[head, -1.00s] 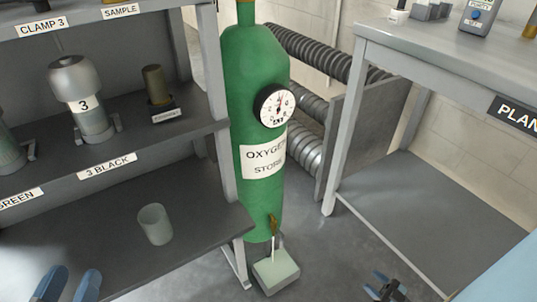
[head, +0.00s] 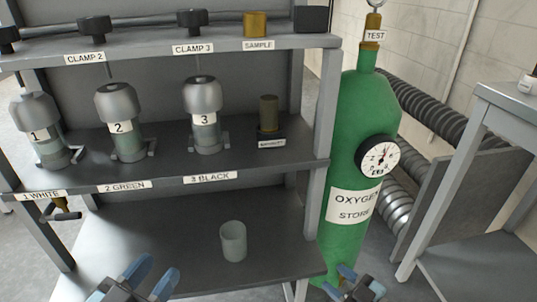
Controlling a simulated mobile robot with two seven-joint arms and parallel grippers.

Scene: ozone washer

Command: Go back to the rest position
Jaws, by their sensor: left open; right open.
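My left gripper (head: 150,277) is at the bottom left of the head view, with its blue fingers spread and nothing between them. It is in front of the grey shelf rack (head: 300,262), left of a translucent cup (head: 233,242) on the lower shelf, and apart from the cup. My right gripper (head: 358,279) is at the bottom, in front of the foot of the green oxygen cylinder (head: 362,120). Its fingers are apart and I see nothing held. The arms behind both grippers are mostly out of view.
Several vessels stand on the middle shelf, among them vessel 3 (head: 204,110) and vessel 2 (head: 120,115). Clamps and a brass sample block (head: 255,24) are on the top shelf. A grey bench (head: 508,100) and ribbed hoses (head: 425,95) are at the right.

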